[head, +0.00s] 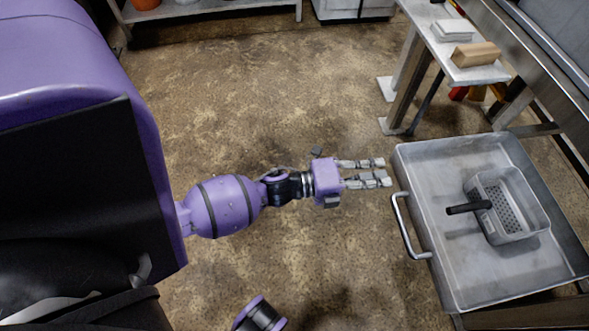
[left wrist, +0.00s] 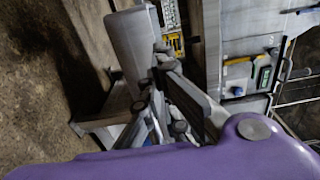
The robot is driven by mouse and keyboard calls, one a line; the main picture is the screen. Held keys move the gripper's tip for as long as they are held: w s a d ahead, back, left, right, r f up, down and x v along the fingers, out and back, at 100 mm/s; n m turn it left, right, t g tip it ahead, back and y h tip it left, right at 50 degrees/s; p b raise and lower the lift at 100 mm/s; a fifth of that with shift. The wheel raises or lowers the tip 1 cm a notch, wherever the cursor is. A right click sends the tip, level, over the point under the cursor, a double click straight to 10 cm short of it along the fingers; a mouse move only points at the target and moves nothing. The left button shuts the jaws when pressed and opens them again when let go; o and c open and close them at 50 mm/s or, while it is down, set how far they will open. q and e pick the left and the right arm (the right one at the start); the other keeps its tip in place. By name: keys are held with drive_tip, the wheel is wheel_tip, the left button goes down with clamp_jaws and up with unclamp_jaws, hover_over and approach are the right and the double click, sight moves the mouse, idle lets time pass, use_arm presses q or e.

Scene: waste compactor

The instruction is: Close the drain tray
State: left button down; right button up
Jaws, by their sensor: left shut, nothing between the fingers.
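The drain tray (head: 440,275) is a wide, shallow grey metal pan at the right of the head view. It stands out from the steel frame on the right, with a bar handle (head: 404,228) on its left side. A small perforated basket (head: 512,205) with a black handle sits inside it. My left gripper (head: 388,173) is shut and empty, its fingers pointing right, just left of the tray's upper left edge and above the handle's upper end. It appears apart from both. The fingers also show in the left wrist view (left wrist: 152,112). My right gripper is out of view.
A narrow side shelf (head: 470,72) holding a white stack (head: 453,30) and a brown block (head: 475,54) stands behind the tray. Its metal legs reach the floor. A steel machine edge (head: 530,45) runs along the right. The brown floor (head: 250,100) is clear around my left arm.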

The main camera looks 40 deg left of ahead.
sight(405, 171)
use_arm(q)
drive_tip(key=x, duration=0.4)
drive_tip(key=shift+w, duration=0.1)
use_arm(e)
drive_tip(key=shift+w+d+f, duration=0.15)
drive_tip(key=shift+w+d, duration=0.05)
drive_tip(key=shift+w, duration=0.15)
use_arm(q)
drive_tip(key=shift+w+d, duration=0.1)
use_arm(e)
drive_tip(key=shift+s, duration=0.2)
